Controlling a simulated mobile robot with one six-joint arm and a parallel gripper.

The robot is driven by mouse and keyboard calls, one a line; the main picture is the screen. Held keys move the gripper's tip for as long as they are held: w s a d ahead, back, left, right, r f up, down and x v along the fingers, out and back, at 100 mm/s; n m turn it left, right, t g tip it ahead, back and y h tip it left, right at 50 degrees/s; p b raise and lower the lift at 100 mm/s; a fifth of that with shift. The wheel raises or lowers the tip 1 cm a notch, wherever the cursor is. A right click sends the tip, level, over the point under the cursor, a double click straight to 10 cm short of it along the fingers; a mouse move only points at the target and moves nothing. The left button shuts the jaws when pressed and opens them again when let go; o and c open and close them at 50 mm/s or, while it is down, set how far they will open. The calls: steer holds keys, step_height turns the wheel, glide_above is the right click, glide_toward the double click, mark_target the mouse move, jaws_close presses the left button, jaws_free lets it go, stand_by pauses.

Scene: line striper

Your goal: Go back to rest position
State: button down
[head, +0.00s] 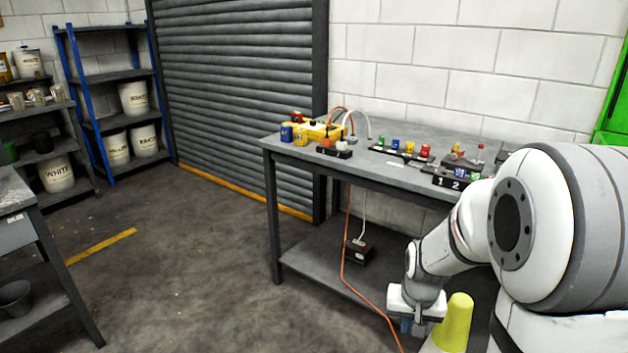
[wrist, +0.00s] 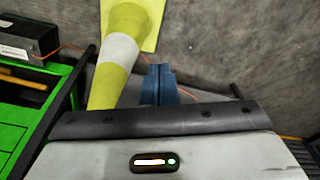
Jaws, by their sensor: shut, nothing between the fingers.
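My gripper (head: 408,326) hangs low at the end of my arm, in front of the workbench and to the left of a yellow cone (head: 456,318) in the head view. In the wrist view my gripper's blue fingers (wrist: 160,72) are together with nothing between them. The cone (wrist: 118,50), yellow with a white band, shows there just left of the fingers. I cannot tell how close it is to them. My arm comes in from the right of the head view and hides part of the bench's right end.
The grey workbench (head: 268,152) carries small coloured parts and a yellow tool. An orange cable (head: 344,240) runs down to the floor. A green and black cart (wrist: 20,125) is at the left of the wrist view. Floor (head: 190,270) left of the bench is clear.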

steer(key=s+a+r+n+p, duration=0.1)
steer(key=s+a+r+p, duration=0.1)
steer(key=s+r+p, duration=0.2)
steer(key=s+a+r+n+t+p, duration=0.1)
steer(key=s+a+r+p, duration=0.2)
steer(key=s+r, duration=0.7)
steer(key=w+p+v, duration=0.1)
steer(key=v, duration=0.6)
steer(key=shift+r, duration=0.35)
